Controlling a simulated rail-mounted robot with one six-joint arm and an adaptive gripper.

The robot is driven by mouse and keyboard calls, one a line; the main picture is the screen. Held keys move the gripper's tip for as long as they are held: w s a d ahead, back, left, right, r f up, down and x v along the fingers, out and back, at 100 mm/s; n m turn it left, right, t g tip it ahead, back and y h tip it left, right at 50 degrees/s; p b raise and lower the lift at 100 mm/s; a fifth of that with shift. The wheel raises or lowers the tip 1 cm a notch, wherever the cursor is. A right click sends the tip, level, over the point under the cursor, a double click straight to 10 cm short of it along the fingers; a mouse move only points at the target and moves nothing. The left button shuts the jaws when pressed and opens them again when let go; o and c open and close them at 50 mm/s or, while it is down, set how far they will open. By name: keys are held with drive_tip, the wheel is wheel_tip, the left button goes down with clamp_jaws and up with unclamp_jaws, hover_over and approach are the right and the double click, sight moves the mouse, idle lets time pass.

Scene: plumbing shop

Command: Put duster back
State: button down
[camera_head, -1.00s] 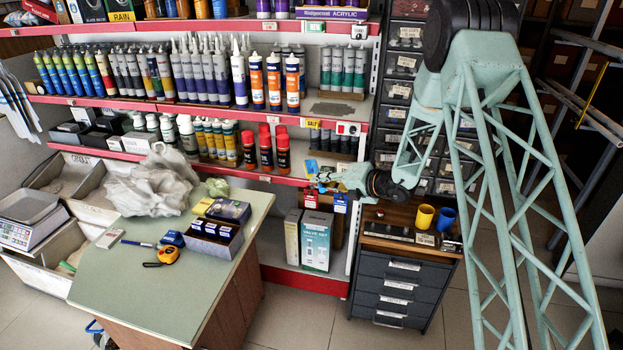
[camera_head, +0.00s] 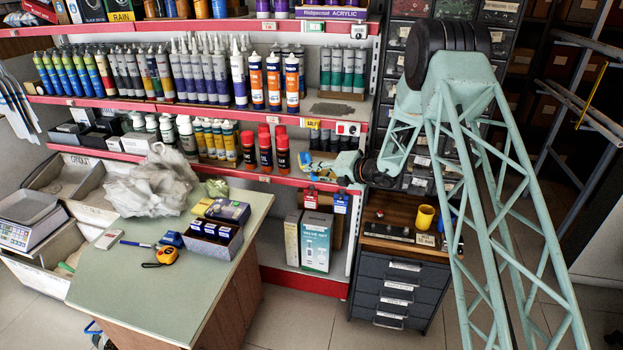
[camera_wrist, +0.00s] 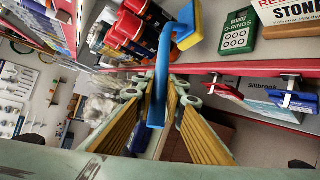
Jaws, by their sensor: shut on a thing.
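The duster (camera_wrist: 161,75) has a long blue handle and a blue-and-yellow head, in the wrist view. My gripper (camera_wrist: 160,100) is shut on the handle, with its two yellow-padded fingers on either side. The head is at the upper middle, beside red-capped spray cans (camera_wrist: 133,28). In the head view my gripper (camera_head: 326,170) is at the front of the lower red-edged shelf (camera_head: 275,179), right of the spray cans. The duster is small there and partly hidden by the gripper, so I cannot tell whether it touches the shelf.
Red and blue hanging tags (camera_head: 326,200) are just below my gripper. A green O-rings box (camera_wrist: 238,33) is right of the duster head. The green-topped counter (camera_head: 120,280) is at front left. A drawer cabinet (camera_head: 390,290) with a yellow cup (camera_head: 425,217) is at right.

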drive_tip(key=shift+w, duration=0.1)
drive_tip(key=shift+w+a, duration=0.1)
drive_tip(key=shift+w, duration=0.05)
drive_tip(key=shift+w+f, duration=0.2)
drive_tip(key=shift+f, duration=0.1)
drive_tip(key=shift+f+b, duration=0.4)
drive_tip(key=shift+f, duration=1.15)
drive_tip(key=c, duration=2.6)
unclamp_jaws()
drive_tip(key=shift+c, duration=0.2)
